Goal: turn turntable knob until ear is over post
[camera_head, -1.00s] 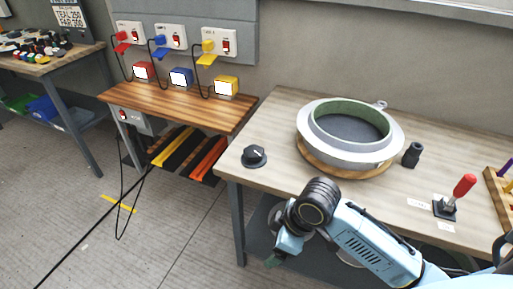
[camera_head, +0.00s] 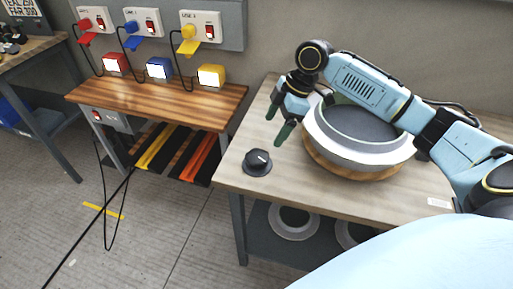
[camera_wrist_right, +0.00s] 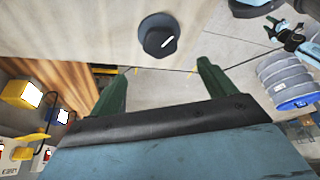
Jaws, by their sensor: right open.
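The black turntable knob (camera_head: 257,162) with a white pointer line sits on the table's front left corner. It also shows at the top of the right wrist view (camera_wrist_right: 158,36). My right gripper (camera_head: 277,125) is open and empty, apart from the knob, above and just behind it. Its two green fingers (camera_wrist_right: 160,82) point down in the head view. The round grey mould (camera_head: 350,151) rests on the wooden turntable (camera_head: 350,173). The ear and the dark post are hidden behind my right arm, so I cannot tell their alignment.
The pale table (camera_head: 235,176) has bare room around the knob. A brown bench (camera_head: 160,98) with red, blue and yellow boxes stands at the left, with cables hanging from it. Grey rings (camera_head: 293,222) lie on the shelf below the table.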

